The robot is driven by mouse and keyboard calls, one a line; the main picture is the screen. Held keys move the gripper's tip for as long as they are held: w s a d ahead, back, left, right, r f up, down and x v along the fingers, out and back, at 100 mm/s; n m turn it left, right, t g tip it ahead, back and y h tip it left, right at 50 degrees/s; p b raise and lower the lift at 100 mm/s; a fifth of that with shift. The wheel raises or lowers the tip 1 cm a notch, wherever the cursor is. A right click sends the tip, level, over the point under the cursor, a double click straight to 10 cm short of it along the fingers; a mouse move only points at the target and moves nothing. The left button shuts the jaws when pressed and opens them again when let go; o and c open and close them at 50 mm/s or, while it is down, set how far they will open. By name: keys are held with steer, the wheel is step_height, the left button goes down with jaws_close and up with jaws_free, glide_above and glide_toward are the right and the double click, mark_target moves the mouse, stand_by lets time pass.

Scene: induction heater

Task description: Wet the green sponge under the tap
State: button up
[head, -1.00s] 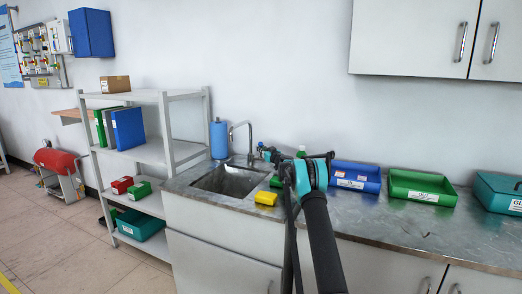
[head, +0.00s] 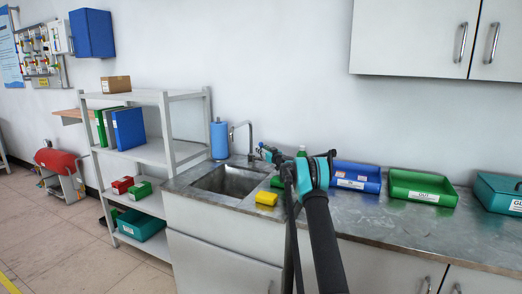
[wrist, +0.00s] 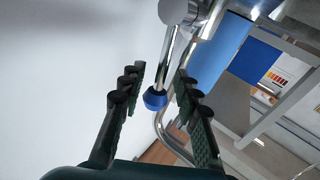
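The tap (head: 243,135) stands behind the sink (head: 228,181). In the wrist view a chrome lever with a blue tip (wrist: 155,99) sits between my finger pads, with a gap visible on each side. My gripper (wrist: 160,88) is open and empty. In the head view my gripper (head: 264,152) is just right of the tap. A green item, likely the green sponge (head: 277,182), lies on the counter at the sink's right edge, partly hidden by my arm. I see no water running.
A yellow sponge (head: 266,198) lies at the sink's front right corner. A blue roll (head: 219,139) stands left of the tap. A green bottle (head: 302,153) is behind my arm. A blue bin (head: 357,184) and a green bin (head: 422,195) stand to the right.

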steer(key=v, duration=1.1)
steer(key=shift+s+d, duration=0.1)
